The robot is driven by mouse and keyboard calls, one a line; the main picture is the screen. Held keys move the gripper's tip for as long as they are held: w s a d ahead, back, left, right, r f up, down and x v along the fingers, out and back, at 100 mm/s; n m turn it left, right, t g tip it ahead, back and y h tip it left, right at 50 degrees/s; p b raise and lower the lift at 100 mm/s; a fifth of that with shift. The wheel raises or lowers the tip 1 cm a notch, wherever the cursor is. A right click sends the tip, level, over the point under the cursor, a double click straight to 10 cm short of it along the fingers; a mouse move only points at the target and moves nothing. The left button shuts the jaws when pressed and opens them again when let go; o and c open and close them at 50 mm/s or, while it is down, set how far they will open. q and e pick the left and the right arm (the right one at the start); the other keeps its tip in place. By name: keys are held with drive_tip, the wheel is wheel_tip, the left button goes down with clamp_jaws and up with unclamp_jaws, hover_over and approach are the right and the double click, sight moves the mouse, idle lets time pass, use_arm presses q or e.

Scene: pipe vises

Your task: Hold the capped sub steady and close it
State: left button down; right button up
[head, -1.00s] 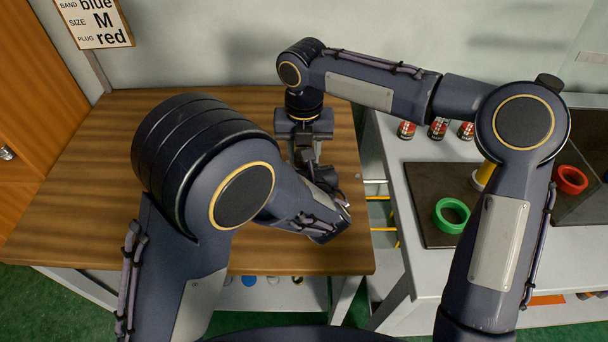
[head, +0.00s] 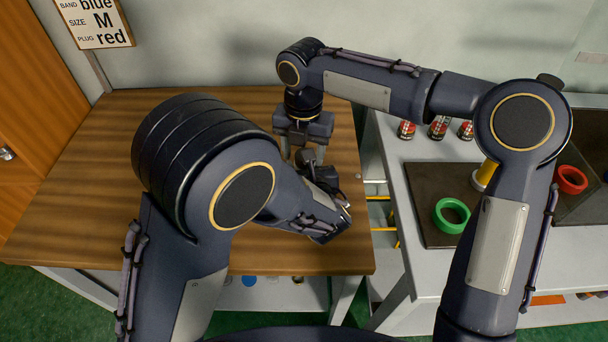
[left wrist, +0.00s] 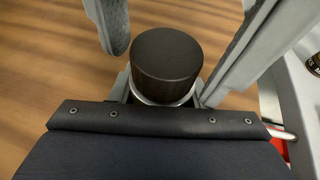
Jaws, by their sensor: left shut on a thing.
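In the left wrist view a dark round cap (left wrist: 167,55) sits upright on the sub, whose pale metal rim (left wrist: 150,99) shows just below it. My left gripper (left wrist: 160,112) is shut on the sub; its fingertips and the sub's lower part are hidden. In the head view my forearm hides most of that grip. My right gripper (head: 303,153) points down above the wooden table with its fingers apart. In the left wrist view its two grey fingers stand on either side of the cap, with gaps visible.
A wooden table (head: 90,190) lies under both grippers, clear on its left. The grey bench (head: 400,160) at right holds a dark mat (head: 428,180), a green ring (head: 451,216), a red ring (head: 571,180) and small cans (head: 438,128). A sign (head: 97,22) reads band blue, size M, plug red.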

drive_tip(key=shift+r, duration=2.25)
drive_tip(key=shift+c, duration=0.4)
drive_tip(key=shift+a+r+n, duration=0.15)
drive_tip(key=shift+r+n, duration=0.7)
drive_tip(key=shift+n, duration=0.15)
drive_tip(key=shift+d+r+n, duration=0.2)
drive_tip(key=shift+r+n, duration=0.5)
drive_tip(key=shift+r, duration=0.2)
drive_tip(key=shift+f, duration=0.1)
drive_tip(key=shift+f, duration=3.95)
drive_tip(key=shift+c, duration=0.2)
